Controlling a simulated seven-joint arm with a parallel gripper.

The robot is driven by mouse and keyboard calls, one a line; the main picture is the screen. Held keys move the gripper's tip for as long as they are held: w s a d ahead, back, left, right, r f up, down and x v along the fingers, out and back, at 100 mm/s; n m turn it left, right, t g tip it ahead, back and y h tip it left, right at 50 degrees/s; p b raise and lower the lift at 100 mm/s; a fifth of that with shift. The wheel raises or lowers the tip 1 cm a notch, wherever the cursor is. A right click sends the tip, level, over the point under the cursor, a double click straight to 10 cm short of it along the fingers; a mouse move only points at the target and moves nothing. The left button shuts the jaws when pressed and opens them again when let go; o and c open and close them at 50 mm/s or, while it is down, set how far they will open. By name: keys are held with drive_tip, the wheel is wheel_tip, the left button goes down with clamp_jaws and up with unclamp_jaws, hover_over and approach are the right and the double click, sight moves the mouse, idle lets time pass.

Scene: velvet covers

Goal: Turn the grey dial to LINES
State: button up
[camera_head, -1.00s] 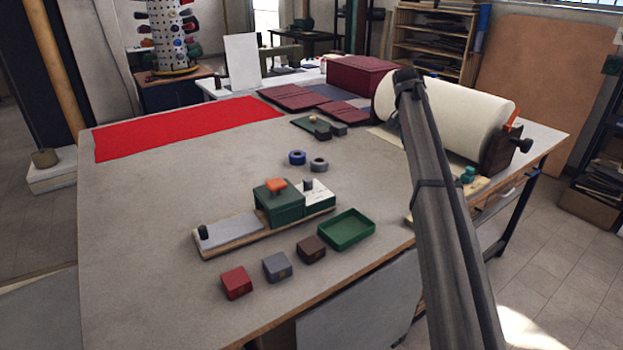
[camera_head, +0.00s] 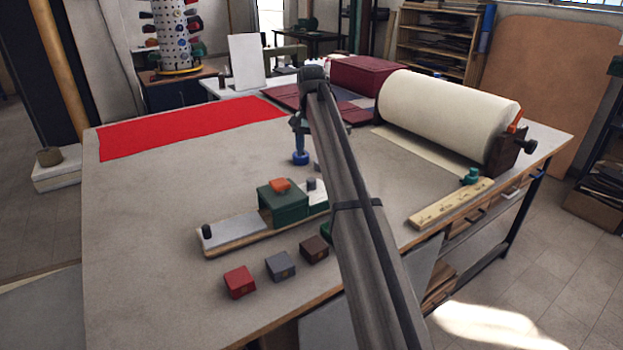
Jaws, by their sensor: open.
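The grey dial (camera_head: 311,184) is a small upright knob on a white marked plate (camera_head: 316,194), at the right end of a wooden board beside a green box (camera_head: 281,205). My arm covers the plate's right part, and its markings are too small to read, so I cannot tell where the dial points. My gripper (camera_head: 300,149) hangs down behind the board, apart from the dial and farther back. It looks small and dark with blue lower parts, and is open. It lies in line with a blue ring (camera_head: 300,159); I cannot tell whether they touch.
An orange knob (camera_head: 280,184) tops the green box. A black knob (camera_head: 206,231) stands at the board's left end. Red (camera_head: 239,282), grey (camera_head: 280,266) and brown (camera_head: 314,248) blocks sit in front. A large cream roll (camera_head: 447,113) stands right.

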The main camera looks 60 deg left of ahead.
sight(312, 179)
wheel_tip(312, 179, down, 10)
drive_tip(key=shift+r, duration=0.1)
idle(0.4)
drive_tip(key=shift+c, duration=0.2)
drive_tip(key=c, duration=1)
drive_tip(key=n, duration=1.1)
drive_tip(key=shift+n, duration=0.4)
